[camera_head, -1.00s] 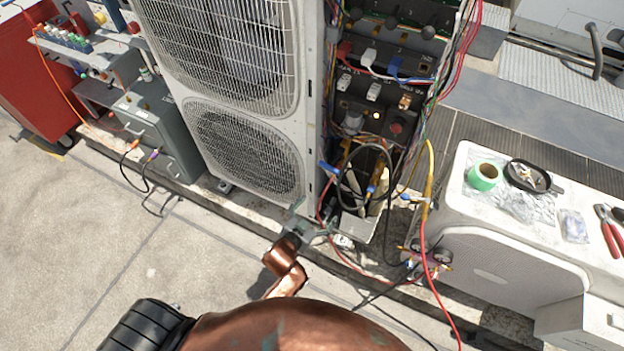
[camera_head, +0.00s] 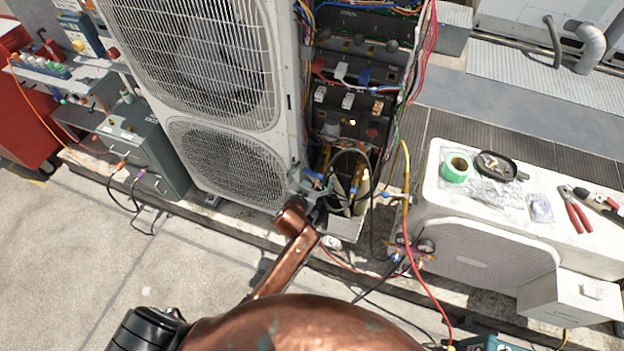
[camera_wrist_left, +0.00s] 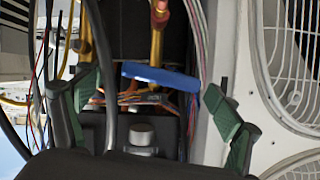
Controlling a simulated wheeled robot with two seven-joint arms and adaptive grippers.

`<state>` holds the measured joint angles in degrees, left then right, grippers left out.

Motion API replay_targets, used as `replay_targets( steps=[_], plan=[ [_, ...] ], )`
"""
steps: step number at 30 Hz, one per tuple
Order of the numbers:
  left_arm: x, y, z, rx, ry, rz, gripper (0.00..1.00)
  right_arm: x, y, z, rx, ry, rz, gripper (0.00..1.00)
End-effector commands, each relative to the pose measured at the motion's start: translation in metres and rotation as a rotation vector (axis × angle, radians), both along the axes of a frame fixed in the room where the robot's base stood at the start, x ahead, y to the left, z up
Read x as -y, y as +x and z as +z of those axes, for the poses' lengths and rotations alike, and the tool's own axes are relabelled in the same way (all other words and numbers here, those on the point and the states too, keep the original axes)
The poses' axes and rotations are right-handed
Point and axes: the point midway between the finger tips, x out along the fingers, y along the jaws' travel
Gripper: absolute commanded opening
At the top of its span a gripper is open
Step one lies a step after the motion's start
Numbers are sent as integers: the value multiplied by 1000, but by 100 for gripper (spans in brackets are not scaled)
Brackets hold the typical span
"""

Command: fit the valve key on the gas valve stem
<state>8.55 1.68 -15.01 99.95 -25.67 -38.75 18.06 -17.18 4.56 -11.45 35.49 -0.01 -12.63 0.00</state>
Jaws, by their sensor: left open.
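My left gripper (camera_head: 311,194) reaches into the open lower service bay of the tall condenser. It also shows in the left wrist view (camera_wrist_left: 150,100), where its two green-padded fingers stand wide apart with nothing clasped. A flat blue handle (camera_wrist_left: 160,77) lies across the view between and beyond the fingers, in front of a brass pipe (camera_wrist_left: 156,40). In the head view the blue handle (camera_head: 313,175) is right by the gripper and partly covered. I cannot tell whether this handle is the valve key or part of the valve. The valve stem is not clearly visible. My right gripper is out of view.
Loose wires and hoses hang around the bay, with a red hose (camera_head: 420,275) at right. The condenser's white panel (camera_head: 289,100) borders the bay on the left. A white unit (camera_head: 480,235) at right holds green tape (camera_head: 455,168) and pliers (camera_head: 575,212).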

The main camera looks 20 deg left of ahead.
Motion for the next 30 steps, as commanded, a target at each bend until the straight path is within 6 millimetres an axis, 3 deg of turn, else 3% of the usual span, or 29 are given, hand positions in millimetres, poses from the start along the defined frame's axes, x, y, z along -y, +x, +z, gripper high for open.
replay_targets(
  steps=[11,30],
  plan=[
    [0,7,-2,0,-1,0,86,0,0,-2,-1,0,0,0],
    [0,6,-2,0,0,-1,42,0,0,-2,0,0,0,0]
  ],
)
